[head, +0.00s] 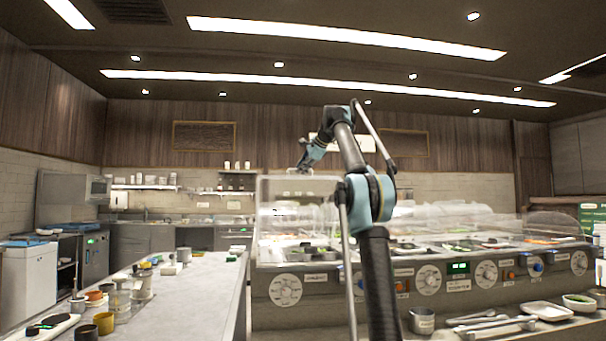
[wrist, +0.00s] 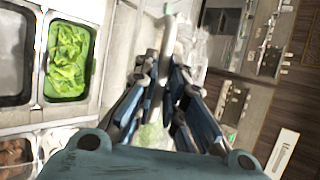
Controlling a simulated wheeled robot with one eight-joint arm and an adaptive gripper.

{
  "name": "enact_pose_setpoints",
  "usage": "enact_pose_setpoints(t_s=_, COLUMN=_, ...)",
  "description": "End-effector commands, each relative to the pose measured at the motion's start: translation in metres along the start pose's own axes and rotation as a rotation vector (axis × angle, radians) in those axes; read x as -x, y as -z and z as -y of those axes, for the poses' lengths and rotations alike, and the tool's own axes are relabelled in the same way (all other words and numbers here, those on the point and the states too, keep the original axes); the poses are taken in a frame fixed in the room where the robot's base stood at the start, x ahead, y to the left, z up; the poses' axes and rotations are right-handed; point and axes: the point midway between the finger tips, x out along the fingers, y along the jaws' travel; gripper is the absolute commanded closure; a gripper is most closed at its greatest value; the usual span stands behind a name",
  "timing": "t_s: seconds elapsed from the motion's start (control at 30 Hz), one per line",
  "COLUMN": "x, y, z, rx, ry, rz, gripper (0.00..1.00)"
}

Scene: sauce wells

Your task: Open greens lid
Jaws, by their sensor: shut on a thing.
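My gripper (head: 303,166) is up at the top edge of a clear lid panel (head: 275,185) that stands raised at the left end of the sauce-well counter. In the wrist view my gripper (wrist: 161,82) has its blue-grey fingers closed around a pale bar (wrist: 168,42), which looks like the lid's handle. Bright green leaves fill a green-lined well (wrist: 68,60) at the left of the wrist view, uncovered there. Clear, blurred plastic (wrist: 196,48) shows beside the bar. Most of the lid is hard to make out because it is transparent.
Other clear lids (head: 440,220) lie low along the counter to the right. A long worktop (head: 205,285) with several jars and cups stands at the left. A white tray (head: 547,311) and tongs lie at the front right. The space above the counter is open.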

Motion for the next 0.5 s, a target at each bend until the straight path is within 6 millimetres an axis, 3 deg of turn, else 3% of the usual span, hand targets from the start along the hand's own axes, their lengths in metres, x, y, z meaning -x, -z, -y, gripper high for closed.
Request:
enact_pose_setpoints(t_s=0.13, x=0.0004, y=-0.0017, z=0.0001, rx=-0.001, ry=0.001, rz=0.002, gripper=1.00)
enact_pose_setpoints(t_s=0.17, x=0.0005, y=-0.0016, z=0.0001, rx=-0.001, ry=0.001, rz=0.002, gripper=0.85)
enact_pose_setpoints(t_s=0.2, x=0.0005, y=-0.0015, z=0.0001, rx=-0.001, ry=0.001, rz=0.002, gripper=0.81)
enact_pose_setpoints(t_s=0.5, x=0.0006, y=-0.0002, z=0.0001, rx=-0.001, ry=0.001, rz=0.000, gripper=0.81)
